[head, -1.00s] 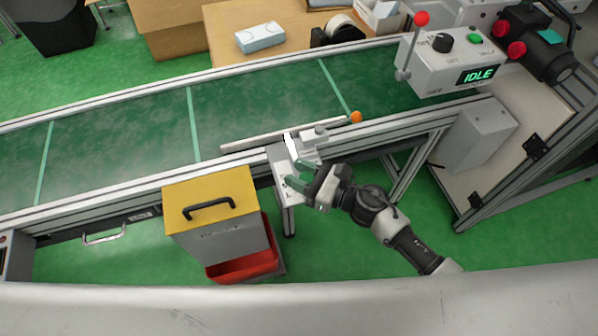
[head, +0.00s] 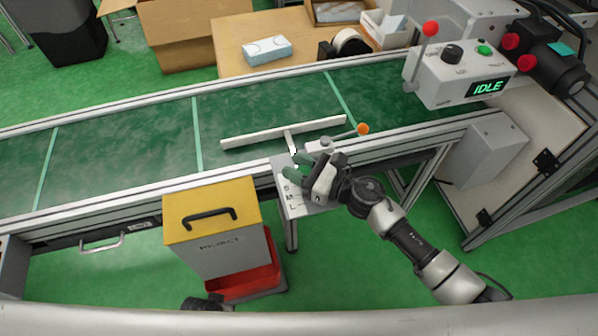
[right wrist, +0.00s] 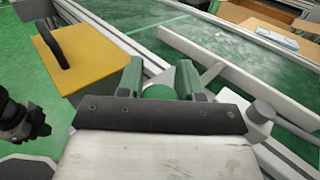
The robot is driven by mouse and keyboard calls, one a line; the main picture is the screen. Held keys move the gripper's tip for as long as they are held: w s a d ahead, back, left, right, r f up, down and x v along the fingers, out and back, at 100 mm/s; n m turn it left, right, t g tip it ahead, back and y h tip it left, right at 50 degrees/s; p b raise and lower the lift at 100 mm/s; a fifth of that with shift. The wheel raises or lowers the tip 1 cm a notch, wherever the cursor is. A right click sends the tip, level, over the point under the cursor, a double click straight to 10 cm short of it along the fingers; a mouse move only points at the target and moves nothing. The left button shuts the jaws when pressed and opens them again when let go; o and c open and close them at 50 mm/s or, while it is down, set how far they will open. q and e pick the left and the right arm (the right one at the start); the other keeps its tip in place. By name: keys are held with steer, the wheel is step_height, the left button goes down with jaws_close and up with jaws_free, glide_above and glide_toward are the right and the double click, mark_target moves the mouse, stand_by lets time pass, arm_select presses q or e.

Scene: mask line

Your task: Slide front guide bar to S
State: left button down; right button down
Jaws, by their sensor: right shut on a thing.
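The front guide bar (head: 250,138) is a long pale bar over the near half of the green belt; the right wrist view shows it too (right wrist: 215,65). A short rod (head: 290,142) runs from it back to a pale bracket plate (head: 291,209) marked S, M, L on the frame's near side. My right gripper (head: 297,171) is shut on a round green knob (right wrist: 158,91) over this plate. Which letter the slide lines up with is hidden. A clamp lever with an orange ball (head: 362,129) is just right of it. My left gripper (head: 203,303) barely shows at the bottom.
A yellow-topped reject bin (head: 212,208) with a red tray stands left of the bracket. A control box (head: 462,75) reading IDLE, with a red-ball lever, is at the right. The belt (head: 120,150) is clear left of the bar. A table with boxes stands behind.

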steer(key=shift+w+r, duration=0.15)
steer(key=c, duration=1.2)
jaws_free()
steer(key=o, duration=0.4)
steer(key=shift+w+a, duration=0.1)
steer(key=shift+w, duration=0.05)
arm_select(q)
steer(key=shift+a, duration=0.1)
arm_select(e)
steer(key=shift+s+d, duration=0.25)
steer(key=shift+d, duration=0.1)
steer(key=v, duration=0.9)
steer(key=shift+b, duration=0.4)
arm_select(q)
steer(key=r, duration=0.1)
steer(key=w+r, duration=0.1)
steer(key=r, duration=0.1)
steer(key=shift+w, duration=0.25)
arm_select(e)
steer(key=shift+s+d, duration=0.3)
steer(key=shift+d, duration=0.15)
